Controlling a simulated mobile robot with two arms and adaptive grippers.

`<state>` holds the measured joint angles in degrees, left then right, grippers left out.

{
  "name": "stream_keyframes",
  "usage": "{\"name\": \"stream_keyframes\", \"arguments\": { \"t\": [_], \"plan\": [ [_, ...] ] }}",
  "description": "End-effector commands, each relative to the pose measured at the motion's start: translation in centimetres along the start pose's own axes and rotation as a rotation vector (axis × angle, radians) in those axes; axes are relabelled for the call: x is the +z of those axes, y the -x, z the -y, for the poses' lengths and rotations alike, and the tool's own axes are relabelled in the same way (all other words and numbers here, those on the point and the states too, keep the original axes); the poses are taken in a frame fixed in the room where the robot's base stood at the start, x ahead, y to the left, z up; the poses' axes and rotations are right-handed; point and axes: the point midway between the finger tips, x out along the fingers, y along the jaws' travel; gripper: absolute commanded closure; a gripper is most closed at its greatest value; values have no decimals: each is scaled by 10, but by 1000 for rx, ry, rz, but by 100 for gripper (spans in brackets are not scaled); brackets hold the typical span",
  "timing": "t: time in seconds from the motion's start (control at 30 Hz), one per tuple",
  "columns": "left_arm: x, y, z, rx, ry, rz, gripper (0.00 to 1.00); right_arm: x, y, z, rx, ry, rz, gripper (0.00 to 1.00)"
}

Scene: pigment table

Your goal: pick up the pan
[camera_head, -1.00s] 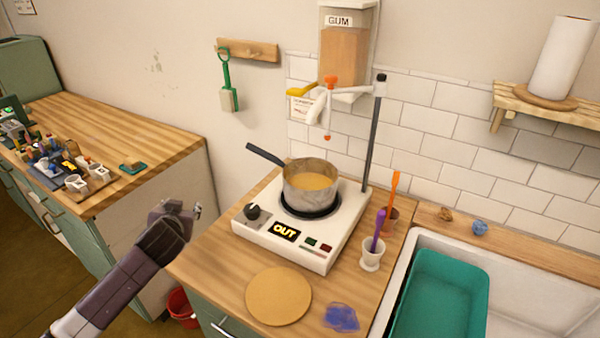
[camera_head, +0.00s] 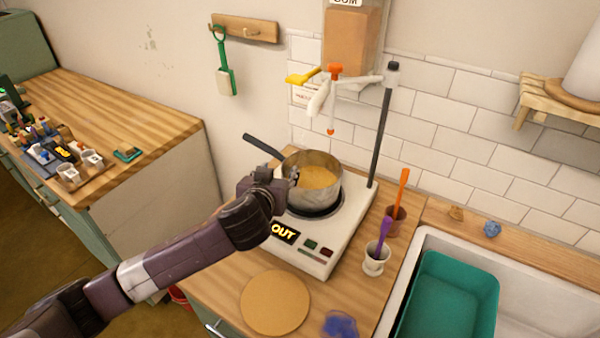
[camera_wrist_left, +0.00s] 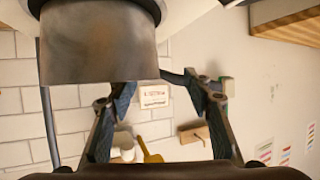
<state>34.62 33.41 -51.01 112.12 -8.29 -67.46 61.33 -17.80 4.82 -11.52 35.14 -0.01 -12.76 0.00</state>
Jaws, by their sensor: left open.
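The metal pan (camera_head: 325,178) with amber liquid sits on the white hot plate (camera_head: 313,258). Its dark handle (camera_head: 262,147) points back and left. My left gripper (camera_head: 278,178) is open beside the pan's left wall, in front of the handle. In the left wrist view the pan (camera_wrist_left: 98,48) is close, at the upper left. There the dark handle (camera_wrist_left: 174,77) shows between the fingertips of my left gripper (camera_wrist_left: 163,90), and the jaws are not shut on it. I cannot tell how far beyond the fingertips the handle lies. The right gripper is not in view.
A stand (camera_head: 382,130) with hanging tools rises behind the hot plate. Cups with a purple tool (camera_head: 383,238) and an orange tool (camera_head: 402,192) stand right of it. A round board (camera_head: 275,303) lies in front. A sink with a teal tub (camera_head: 447,300) is at right.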

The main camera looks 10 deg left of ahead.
Motion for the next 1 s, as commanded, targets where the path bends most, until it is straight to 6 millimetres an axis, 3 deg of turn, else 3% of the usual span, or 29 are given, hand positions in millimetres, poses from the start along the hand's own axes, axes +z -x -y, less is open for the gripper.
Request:
{"name": "stream_keyframes", "arguments": {
  "t": [0.1,0.23,0.6,0.9,1.0],
  "plan": [
    [0,-4,0,0,0,1,54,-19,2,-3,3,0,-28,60],
    [-1,-14,0,-3,-2,1,54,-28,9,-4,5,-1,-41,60],
    [1,-53,-2,-1,-1,0,54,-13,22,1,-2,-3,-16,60],
    [3,-55,-2,0,0,1,54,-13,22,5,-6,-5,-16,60],
    [3,-55,-2,0,0,1,65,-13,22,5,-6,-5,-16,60]
  ]
}}
